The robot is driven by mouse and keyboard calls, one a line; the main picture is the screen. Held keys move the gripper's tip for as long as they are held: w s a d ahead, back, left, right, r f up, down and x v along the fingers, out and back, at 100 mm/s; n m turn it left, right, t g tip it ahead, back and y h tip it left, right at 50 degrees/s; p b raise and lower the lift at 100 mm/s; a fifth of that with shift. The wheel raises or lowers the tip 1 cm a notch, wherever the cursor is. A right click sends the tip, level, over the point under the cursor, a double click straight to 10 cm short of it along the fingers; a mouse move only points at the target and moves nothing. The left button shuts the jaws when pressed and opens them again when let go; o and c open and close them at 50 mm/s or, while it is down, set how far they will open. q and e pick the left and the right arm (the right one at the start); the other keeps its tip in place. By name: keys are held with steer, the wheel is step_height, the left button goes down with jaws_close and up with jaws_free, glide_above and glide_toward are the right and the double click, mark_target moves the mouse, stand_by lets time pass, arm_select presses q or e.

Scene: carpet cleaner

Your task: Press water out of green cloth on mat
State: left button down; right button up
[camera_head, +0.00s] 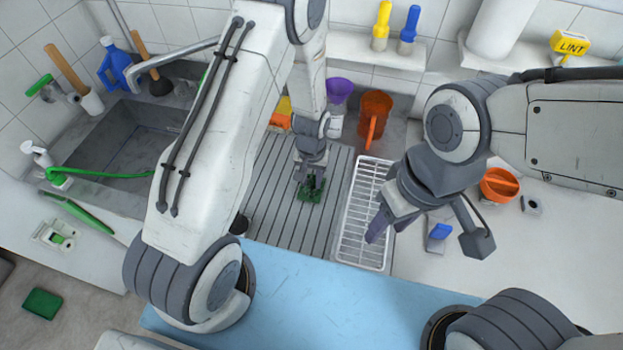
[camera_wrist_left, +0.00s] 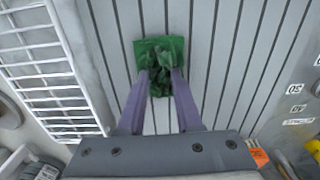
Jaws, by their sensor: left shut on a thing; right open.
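The crumpled green cloth (camera_head: 314,196) is on the grey ribbed mat (camera_head: 262,205), near its right side. My left gripper (camera_head: 311,181) reaches down from above and is shut on the cloth. In the left wrist view, the cloth (camera_wrist_left: 160,52) is bunched between the two purple fingers (camera_wrist_left: 161,82), with a flatter part spread beyond the fingertips against the ribs. Whether the cloth presses on the mat or hangs just above it is hard to tell. My right gripper (camera_head: 391,229) is open and empty, over the right edge of the white wire rack.
The white wire rack (camera_head: 352,236) stands right of the mat. The sink (camera_head: 120,150) is to the left. An orange jug (camera_head: 374,118) and purple funnel (camera_head: 339,90) stand behind. A blue-topped brush (camera_head: 439,232) and orange bowl (camera_head: 498,184) are at right. The blue surface (camera_head: 330,290) in front is clear.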

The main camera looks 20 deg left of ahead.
stand_by(0.4)
arm_select(q)
steer(key=shift+r+p, duration=2.75)
steer(key=shift+r, duration=0.75)
steer(key=shift+f, duration=0.1)
